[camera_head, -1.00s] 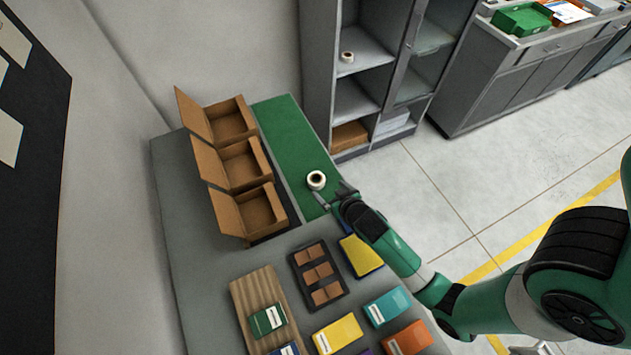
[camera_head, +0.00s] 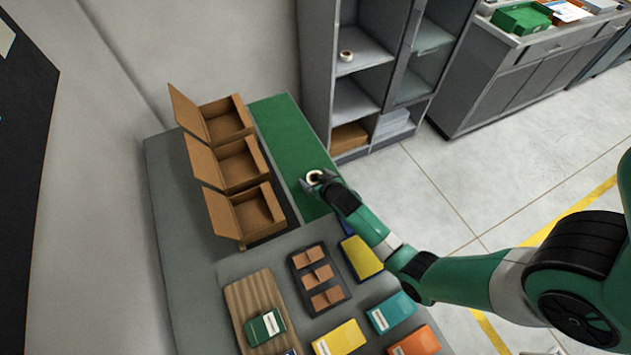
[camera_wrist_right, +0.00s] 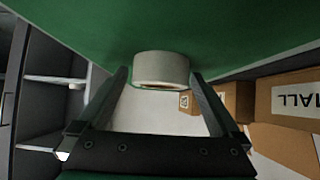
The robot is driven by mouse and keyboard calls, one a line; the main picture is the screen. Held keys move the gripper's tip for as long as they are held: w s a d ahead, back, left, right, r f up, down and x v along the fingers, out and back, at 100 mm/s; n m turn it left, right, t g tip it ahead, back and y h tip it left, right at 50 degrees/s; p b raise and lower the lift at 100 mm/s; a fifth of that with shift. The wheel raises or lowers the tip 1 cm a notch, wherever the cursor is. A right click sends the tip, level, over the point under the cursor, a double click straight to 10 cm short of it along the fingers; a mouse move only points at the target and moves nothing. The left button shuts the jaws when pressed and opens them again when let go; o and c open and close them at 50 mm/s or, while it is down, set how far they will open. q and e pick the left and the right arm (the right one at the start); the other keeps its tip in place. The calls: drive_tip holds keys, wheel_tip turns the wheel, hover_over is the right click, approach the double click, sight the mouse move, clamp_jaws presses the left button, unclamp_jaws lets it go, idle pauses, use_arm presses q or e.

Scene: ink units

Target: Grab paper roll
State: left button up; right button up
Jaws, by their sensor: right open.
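The paper roll (camera_head: 314,176) is a small white ring standing on the green mat (camera_head: 283,130). In the right wrist view the roll (camera_wrist_right: 161,67) sits between the tips of two dark fingers. My right gripper (camera_head: 316,180) is open, with its fingers on either side of the roll. It also shows in the right wrist view (camera_wrist_right: 160,80), where the fingers look apart from the roll. My left gripper is not in view.
Open cardboard boxes (camera_head: 240,168) stand to the left of the mat. A dark tray with small brown boxes (camera_head: 317,277) and several coloured packs lie nearer. A grey shelf cabinet (camera_head: 350,100), with another roll (camera_head: 346,56) on it, stands behind the mat.

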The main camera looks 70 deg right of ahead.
drive_tip(key=c, duration=1.3)
drive_tip(key=shift+r, duration=0.15)
wheel_tip(320, 180, up, 28)
drive_tip(key=p, duration=2)
